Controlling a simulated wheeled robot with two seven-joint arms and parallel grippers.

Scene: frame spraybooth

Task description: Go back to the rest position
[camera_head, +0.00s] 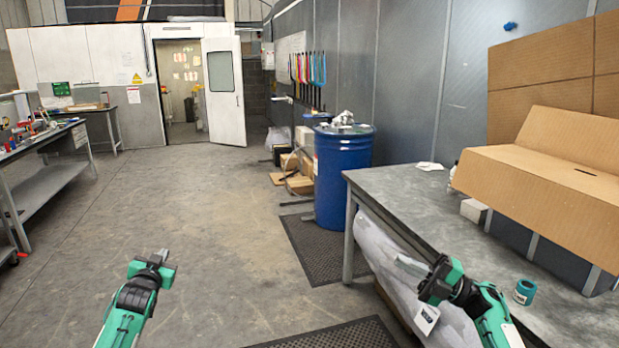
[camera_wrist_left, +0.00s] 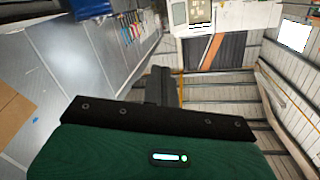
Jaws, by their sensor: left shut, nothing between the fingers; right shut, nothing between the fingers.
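My left gripper (camera_head: 158,257) is shut and empty. It is in the lower left of the head view, held over open concrete floor. In the left wrist view its dark fingers (camera_wrist_left: 159,86) are together with nothing between them. My right gripper (camera_head: 412,266) is shut and empty in the lower right of the head view. It appears at the left edge of the grey workbench (camera_head: 430,205), overlapping it in the picture. I cannot tell whether it touches the bench.
A large cardboard box (camera_head: 545,190) and a small teal tin (camera_head: 524,291) are on the workbench. A blue drum (camera_head: 342,175) stands behind it near the wall. Another bench (camera_head: 45,185) is at the far left. The floor (camera_head: 200,210) between is clear toward the open door (camera_head: 223,90).

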